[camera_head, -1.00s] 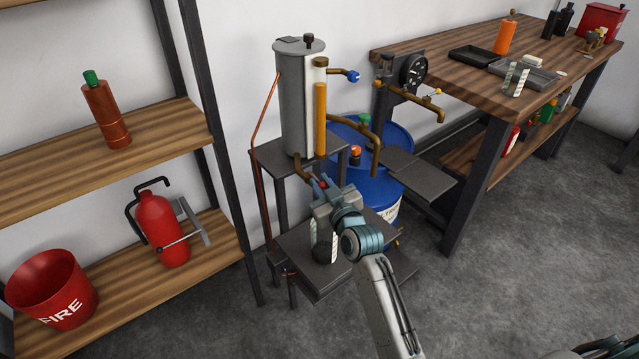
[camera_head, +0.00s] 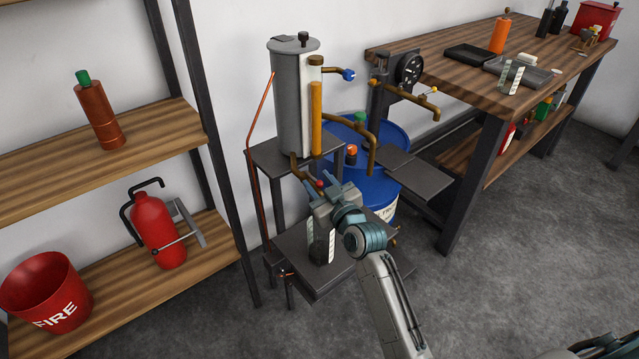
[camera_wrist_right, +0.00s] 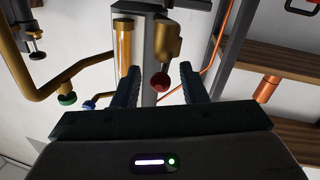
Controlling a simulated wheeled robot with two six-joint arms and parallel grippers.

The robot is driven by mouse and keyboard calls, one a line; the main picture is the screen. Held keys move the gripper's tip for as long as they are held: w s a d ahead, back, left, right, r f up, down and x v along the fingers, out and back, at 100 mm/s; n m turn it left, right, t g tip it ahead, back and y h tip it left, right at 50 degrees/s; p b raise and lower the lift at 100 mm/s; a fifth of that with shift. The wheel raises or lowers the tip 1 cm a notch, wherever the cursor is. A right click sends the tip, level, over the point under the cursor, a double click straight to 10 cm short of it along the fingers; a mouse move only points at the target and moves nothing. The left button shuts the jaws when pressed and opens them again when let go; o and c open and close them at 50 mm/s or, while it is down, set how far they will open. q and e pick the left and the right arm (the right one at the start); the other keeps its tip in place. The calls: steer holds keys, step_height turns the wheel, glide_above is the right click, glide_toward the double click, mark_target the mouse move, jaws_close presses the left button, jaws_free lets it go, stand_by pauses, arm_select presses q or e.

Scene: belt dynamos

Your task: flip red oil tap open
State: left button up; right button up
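The red oil tap is a small round red knob (camera_head: 320,184) at the end of a bent brown pipe (camera_head: 297,168), low on the grey oil cylinder (camera_head: 291,100). My right gripper (camera_head: 318,178) is open at this knob in the head view. In the right wrist view the red knob (camera_wrist_right: 160,81) shows in the gap between the two fingers of my right gripper (camera_wrist_right: 160,76), with space visible on both sides. Whether the knob lies fully between the fingertips or just beyond them is hard to tell. My left gripper is not in view.
A blue barrel (camera_head: 385,190) stands behind my right gripper, with a brown outlet pipe (camera_head: 371,150) above it. A bottle (camera_head: 321,243) stands on the low dark stand below. Shelves (camera_head: 190,130) are at left, a workbench (camera_head: 430,55) at right.

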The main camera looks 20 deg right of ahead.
arm_select(q)
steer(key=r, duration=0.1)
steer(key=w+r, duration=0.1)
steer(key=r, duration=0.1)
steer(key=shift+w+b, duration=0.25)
steer(key=shift+b, duration=0.15)
arm_select(e)
steer(key=s+d, duration=0.1)
steer(key=s, duration=0.9)
steer(key=shift+s+d, duration=0.25)
steer(key=shift+d, duration=0.15)
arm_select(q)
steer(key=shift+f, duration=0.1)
